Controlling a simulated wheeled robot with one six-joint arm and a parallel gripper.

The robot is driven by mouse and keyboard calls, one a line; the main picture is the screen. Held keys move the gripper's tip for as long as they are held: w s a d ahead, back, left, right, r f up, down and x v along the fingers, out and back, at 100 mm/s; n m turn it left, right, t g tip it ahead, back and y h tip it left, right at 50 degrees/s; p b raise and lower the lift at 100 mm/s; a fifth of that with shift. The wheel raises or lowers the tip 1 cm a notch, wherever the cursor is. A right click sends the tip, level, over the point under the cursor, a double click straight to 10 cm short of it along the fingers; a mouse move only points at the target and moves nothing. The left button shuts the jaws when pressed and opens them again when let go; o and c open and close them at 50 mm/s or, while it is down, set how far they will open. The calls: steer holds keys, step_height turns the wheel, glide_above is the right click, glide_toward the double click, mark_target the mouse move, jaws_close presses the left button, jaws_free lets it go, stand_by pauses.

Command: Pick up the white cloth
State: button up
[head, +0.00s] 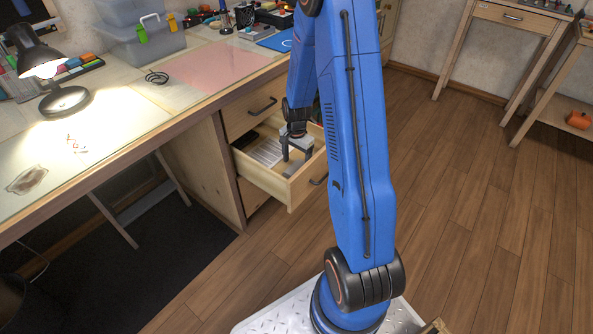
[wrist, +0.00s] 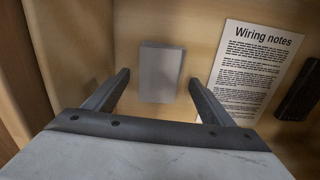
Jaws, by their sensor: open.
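My gripper (head: 296,157) reaches down into an open drawer (head: 308,190) under the workbench. In the wrist view my gripper (wrist: 160,78) has its two fingers spread apart with nothing held between them. A flat, pale grey rectangle (wrist: 161,72) lies on the drawer floor, framed between the fingertips. It also shows small in the head view (head: 293,168). I cannot tell whether it is the white cloth. No other cloth is plain to see in either view.
A printed sheet headed "Wiring notes" (wrist: 252,70) lies right of the grey rectangle, with a dark object (wrist: 298,92) beyond it. The drawer walls stand close around. The workbench (head: 105,140) bears a lit lamp (head: 62,98), a pink mat (head: 215,66) and a grey-blue box (head: 142,45).

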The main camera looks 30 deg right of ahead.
mark_target(296, 168)
steer(key=shift+f, duration=0.95)
steer(key=c, duration=1.1)
steer(key=shift+c, duration=0.2)
step_height(296, 168, up, 10)
